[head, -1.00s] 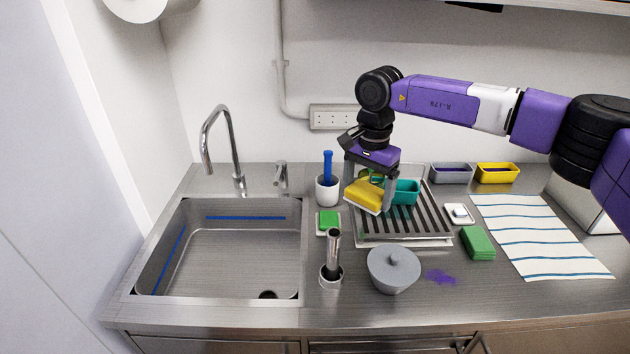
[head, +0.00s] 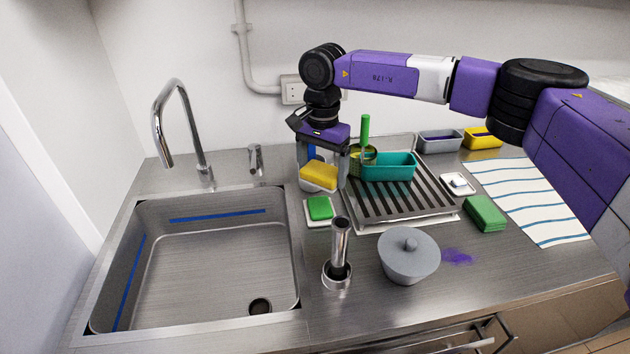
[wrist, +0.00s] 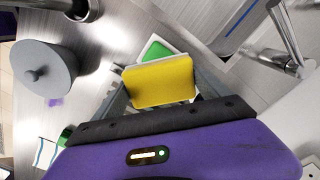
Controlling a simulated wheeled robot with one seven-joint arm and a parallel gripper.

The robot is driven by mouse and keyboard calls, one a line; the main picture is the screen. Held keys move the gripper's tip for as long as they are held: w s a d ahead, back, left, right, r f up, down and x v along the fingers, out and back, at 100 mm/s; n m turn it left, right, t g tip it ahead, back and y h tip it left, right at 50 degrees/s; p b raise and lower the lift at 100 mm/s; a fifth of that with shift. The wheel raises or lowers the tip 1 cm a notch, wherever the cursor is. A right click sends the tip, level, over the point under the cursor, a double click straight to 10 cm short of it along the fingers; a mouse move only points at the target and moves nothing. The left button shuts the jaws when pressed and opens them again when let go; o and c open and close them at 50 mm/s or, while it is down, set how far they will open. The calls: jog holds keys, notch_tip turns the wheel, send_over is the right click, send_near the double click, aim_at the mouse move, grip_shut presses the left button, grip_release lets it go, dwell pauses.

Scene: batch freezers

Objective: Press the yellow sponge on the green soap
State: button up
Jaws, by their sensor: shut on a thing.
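My gripper (head: 322,176) is shut on the yellow sponge (head: 318,177) and holds it in the air. The sponge hangs just above and behind the green soap (head: 320,208) in the head view. The soap lies on a small white dish (head: 309,221) between the sink and the drying rack. In the wrist view the yellow sponge (wrist: 160,82) fills the middle, and part of the green soap (wrist: 156,50) shows past its edge. A gap shows between sponge and soap in the head view.
A metal stick in a holder (head: 339,250) and a grey lidded pot (head: 408,256) stand in front. The drying rack (head: 430,210) with a teal tub (head: 390,166) is to the right. The sink (head: 200,250) is left. A green sponge (head: 486,213) lies further right.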

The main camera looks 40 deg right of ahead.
aim_at(320, 206)
jog(key=shift+w+f+b, duration=0.25)
jog(key=shift+f+b, duration=0.2)
jog(key=shift+f, duration=0.45)
jog(key=shift+f+b, duration=1.65)
jog(key=shift+f, duration=1.25)
jog(key=shift+f+b, duration=0.3)
jog(key=shift+f, duration=0.25)
jog(key=shift+r+p, duration=2.05)
jog(key=shift+r, duration=1.5)
